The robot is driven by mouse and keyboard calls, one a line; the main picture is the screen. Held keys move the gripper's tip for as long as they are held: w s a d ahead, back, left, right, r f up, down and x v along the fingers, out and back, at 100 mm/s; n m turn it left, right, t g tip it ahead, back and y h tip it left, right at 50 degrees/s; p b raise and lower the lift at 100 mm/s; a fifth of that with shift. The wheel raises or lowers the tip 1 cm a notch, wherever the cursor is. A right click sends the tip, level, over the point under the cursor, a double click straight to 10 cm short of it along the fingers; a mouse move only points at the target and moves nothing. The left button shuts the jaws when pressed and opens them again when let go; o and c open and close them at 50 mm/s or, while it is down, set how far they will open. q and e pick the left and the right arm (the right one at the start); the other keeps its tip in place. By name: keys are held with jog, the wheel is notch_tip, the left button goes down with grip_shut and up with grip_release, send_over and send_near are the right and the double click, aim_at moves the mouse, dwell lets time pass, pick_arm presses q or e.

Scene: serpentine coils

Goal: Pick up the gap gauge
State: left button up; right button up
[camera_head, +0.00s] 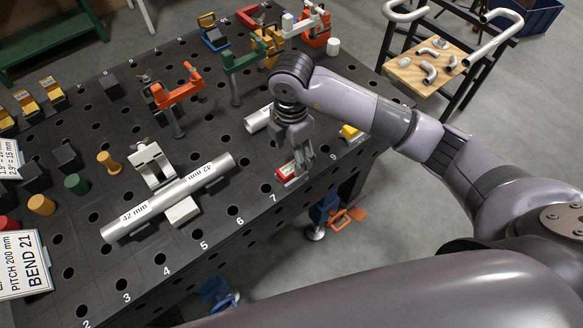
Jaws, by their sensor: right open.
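My right gripper (304,157) reaches down to the front edge of the perforated dark table, and its jaws are open. Its fingertips are right beside a small red block with a pale face (286,173), which looks like the gap gauge. The fingers hide part of its right end, and I cannot tell whether they touch it. A small yellow piece (350,132) lies further right along the same edge. My left gripper is not in view.
A marked silver tube (180,192) lies on pale supports left of the gripper. A shorter tube (258,119) lies behind it. Orange (178,88) and green (243,60) clamps stand further back. The table (215,243) is bare around hole number 6.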

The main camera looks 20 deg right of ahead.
aim_at(292, 167)
notch_tip(292, 167, down, 3)
jog(key=shift+r, duration=0.1)
jog(key=f+p, duration=0.2)
jog(key=f, duration=0.2)
jog(key=shift+s+p, duration=0.2)
jog(key=shift+p, duration=0.1)
jog(key=shift+f, duration=0.7)
jog(key=shift+c, duration=0.5)
jog(key=shift+r, duration=0.1)
jog(key=c, duration=1.3)
